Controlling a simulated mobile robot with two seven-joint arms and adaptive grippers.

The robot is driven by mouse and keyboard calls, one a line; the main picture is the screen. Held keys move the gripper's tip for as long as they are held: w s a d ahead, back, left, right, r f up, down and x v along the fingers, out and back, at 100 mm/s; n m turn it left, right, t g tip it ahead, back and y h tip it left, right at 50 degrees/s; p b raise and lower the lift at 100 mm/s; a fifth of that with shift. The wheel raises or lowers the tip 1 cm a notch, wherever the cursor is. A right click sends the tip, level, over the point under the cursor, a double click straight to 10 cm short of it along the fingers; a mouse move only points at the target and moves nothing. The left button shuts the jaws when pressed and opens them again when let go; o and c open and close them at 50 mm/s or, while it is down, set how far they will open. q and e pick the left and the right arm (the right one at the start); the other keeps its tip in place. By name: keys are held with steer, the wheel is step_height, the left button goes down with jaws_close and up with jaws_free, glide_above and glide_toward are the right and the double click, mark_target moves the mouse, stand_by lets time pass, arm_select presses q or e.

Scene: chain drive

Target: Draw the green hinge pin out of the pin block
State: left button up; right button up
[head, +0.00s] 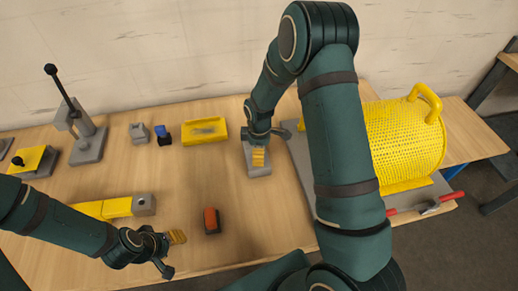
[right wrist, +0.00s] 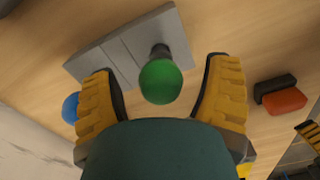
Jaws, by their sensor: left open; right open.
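The green hinge pin (right wrist: 160,82) shows its round green head in the right wrist view, with a dark shank below it. It stands in the grey pin block (right wrist: 118,52), which also shows on the table in the head view (head: 259,171). My right gripper (head: 258,156) is open above the block. In the right wrist view its two yellow fingers lie on either side of the green head, with gaps on both sides. In the head view the gripper hides the pin. My left gripper (head: 173,250) is open and empty above the front of the table.
An orange-topped dark block (head: 211,220) and a yellow bar with a grey end (head: 115,207) lie near my left gripper. A yellow tray (head: 205,130), a blue-knobbed piece (head: 162,135) and a lever press (head: 88,145) stand behind. A yellow mesh guard (head: 405,140) is at right.

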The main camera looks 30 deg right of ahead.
steer(key=shift+c, duration=0.2)
jaws_close()
steer(key=shift+r, duration=0.1)
arm_select(q)
step_height(320, 180, up, 7)
steer(key=p, duration=0.6)
steer(key=shift+a, duration=0.15)
arm_select(e)
steer(key=shift+r, duration=5)
arm_select(q)
steer(key=shift+s+a, duration=0.1)
arm_select(e)
steer(key=shift+a, duration=0.1)
